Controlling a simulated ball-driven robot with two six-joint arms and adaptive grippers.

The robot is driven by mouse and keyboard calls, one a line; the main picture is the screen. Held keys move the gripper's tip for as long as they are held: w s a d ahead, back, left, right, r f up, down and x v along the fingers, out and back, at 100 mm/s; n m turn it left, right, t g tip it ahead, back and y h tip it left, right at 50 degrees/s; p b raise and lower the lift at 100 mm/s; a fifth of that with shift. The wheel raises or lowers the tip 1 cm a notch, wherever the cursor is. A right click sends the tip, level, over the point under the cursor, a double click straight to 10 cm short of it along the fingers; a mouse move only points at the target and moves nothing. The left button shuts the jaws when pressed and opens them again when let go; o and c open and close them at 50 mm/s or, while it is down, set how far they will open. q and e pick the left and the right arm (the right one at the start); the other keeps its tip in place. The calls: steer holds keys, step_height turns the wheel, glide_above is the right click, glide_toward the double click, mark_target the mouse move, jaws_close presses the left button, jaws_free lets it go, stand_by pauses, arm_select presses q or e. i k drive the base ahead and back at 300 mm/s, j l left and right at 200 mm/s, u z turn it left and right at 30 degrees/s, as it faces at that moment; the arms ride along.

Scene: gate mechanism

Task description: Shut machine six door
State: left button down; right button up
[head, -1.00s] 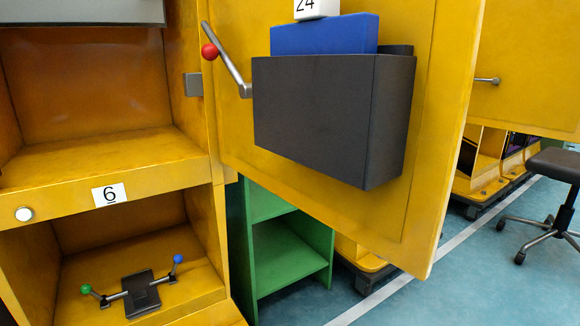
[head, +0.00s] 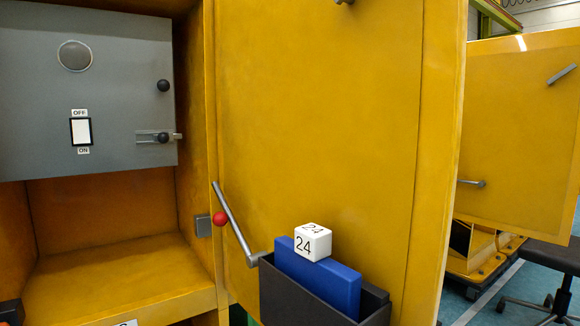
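The yellow door (head: 330,130) of the machine stands wide open, hinged beside the cabinet's right side (head: 195,120). It carries a grey lever handle (head: 235,225) with a red ball (head: 220,218) near the hinge side. A dark grey bin (head: 295,300) on the door holds a blue flat object (head: 325,285). A white cube marked 24 (head: 313,242) rests on top of the blue object. Only the top edge of the white number label (head: 125,323) shows at the bottom. Neither of my grippers is recognisable in view.
Inside the cabinet is a grey panel (head: 110,110) with an OFF/ON switch (head: 81,132), black knobs and a sliding latch. Another yellow door (head: 520,140) stands at the right. An office chair (head: 540,265) is at lower right. A dark shape cut off at bottom left is unclear.

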mark_target(346, 120)
steer(key=l+u, duration=0.15)
steer(key=u, duration=0.2)
steer(key=l+u, duration=0.2)
steer(key=u, duration=0.15)
steer(key=l+u, duration=0.2)
steer(key=u, duration=0.15)
steer(key=l+u, duration=0.1)
steer(key=l, duration=0.35)
steer(key=k+l+u, duration=0.15)
steer(key=l, duration=0.3)
steer(key=l+u, duration=0.1)
steer(key=l, duration=0.4)
steer(key=k+l+u, duration=0.15)
steer(key=l, duration=0.25)
steer(key=i+l, duration=0.3)
steer(key=k+j, duration=0.2)
